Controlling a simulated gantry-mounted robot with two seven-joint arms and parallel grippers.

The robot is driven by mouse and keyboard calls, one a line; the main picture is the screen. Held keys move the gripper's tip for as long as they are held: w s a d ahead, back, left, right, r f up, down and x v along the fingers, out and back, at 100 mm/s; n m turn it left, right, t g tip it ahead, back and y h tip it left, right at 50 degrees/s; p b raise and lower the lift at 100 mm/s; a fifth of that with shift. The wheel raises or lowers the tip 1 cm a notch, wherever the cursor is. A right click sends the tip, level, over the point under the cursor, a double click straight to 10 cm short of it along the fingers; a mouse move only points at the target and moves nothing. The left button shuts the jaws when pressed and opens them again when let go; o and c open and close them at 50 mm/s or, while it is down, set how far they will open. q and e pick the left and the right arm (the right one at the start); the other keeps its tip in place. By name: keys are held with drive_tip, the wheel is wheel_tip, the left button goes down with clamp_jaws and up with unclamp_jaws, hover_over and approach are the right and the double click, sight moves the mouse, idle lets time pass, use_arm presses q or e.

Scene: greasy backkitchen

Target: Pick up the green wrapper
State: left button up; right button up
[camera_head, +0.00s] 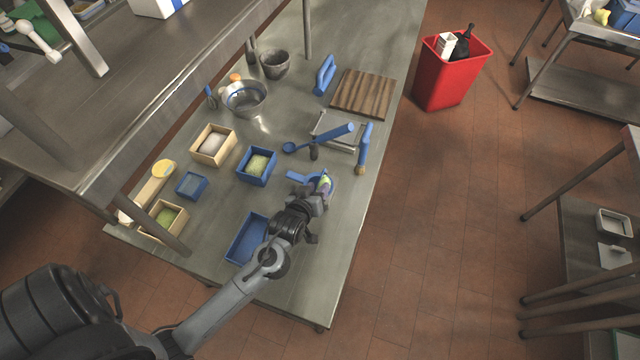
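A small green and pale purple thing, which looks like the green wrapper (325,181), shows at the fingertips of my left gripper (322,192), over the steel table's right part. The gripper hides part of it. I cannot tell whether the fingers are closed on it or only beside it, nor whether it rests on the table. My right gripper is not in view.
On the steel table (215,252), a blue-handled tool (302,177) lies beside the wrapper. A blue tray (245,238), blue box (257,166), wooden boxes (213,145) and metal bowl (244,98) stand left. A red bin (447,77) stands on the floor beyond.

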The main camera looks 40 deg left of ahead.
use_arm(q)
drive_tip(key=shift+x, duration=1.35)
drive_tip(key=shift+a, duration=0.1)
drive_tip(key=c, duration=0.7)
